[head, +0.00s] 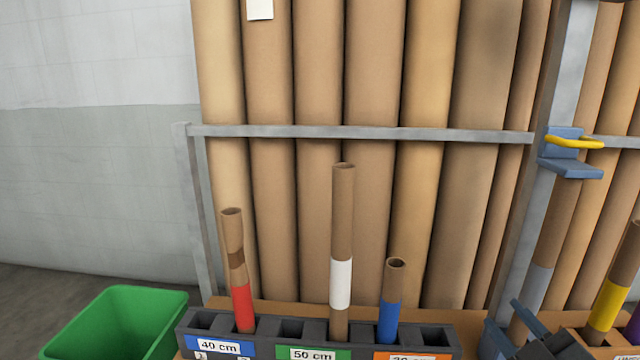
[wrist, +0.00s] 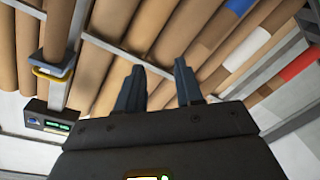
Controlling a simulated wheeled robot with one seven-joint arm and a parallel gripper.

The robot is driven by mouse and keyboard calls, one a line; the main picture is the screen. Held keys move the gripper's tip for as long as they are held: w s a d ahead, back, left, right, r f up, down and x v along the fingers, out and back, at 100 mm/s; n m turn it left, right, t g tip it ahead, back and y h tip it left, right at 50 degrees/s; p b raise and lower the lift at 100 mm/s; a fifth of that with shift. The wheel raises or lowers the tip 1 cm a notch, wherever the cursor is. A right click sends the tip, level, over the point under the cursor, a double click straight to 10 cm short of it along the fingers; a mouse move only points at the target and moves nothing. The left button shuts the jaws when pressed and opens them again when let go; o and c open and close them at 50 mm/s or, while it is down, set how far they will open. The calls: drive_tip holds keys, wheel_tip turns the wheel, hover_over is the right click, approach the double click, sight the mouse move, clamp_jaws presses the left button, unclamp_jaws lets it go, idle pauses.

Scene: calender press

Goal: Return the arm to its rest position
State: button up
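My gripper (wrist: 158,88) shows in the wrist view with its two dark fingers apart and nothing between them. Behind the fingers in the wrist view are brown cardboard tubes, some with blue, white and red bands. The rest position itself is not marked in either view.
In the head view a dark rack (head: 260,345) holds a red-banded tube (head: 242,300), a white-banded tube (head: 341,280) and a blue-banded tube (head: 388,318). A green bin (head: 115,325) stands at left. Large tubes (head: 375,80) stand behind a metal rail (head: 360,133). A blue bracket (head: 570,165) is at right.

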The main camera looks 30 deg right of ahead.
drive_tip(key=s+a+f+m+y, duration=0.25)
drive_tip(key=s+a+f, duration=0.45)
drive_tip(key=a, duration=0.4)
drive_tip(key=s+a+g+y, duration=0.1)
drive_tip(key=s+a+y, duration=0.55)
drive_tip(key=s, duration=0.75)
wheel_tip(320, 180, up, 17)
drive_tip(key=s+a+m+h+p, duration=0.1)
drive_tip(key=a+p, duration=0.1)
drive_tip(key=p, duration=1.4)
drive_tip(key=shift+r+h+p, duration=0.15)
drive_tip(key=shift+h+p, duration=0.15)
drive_tip(key=shift+p, duration=0.1)
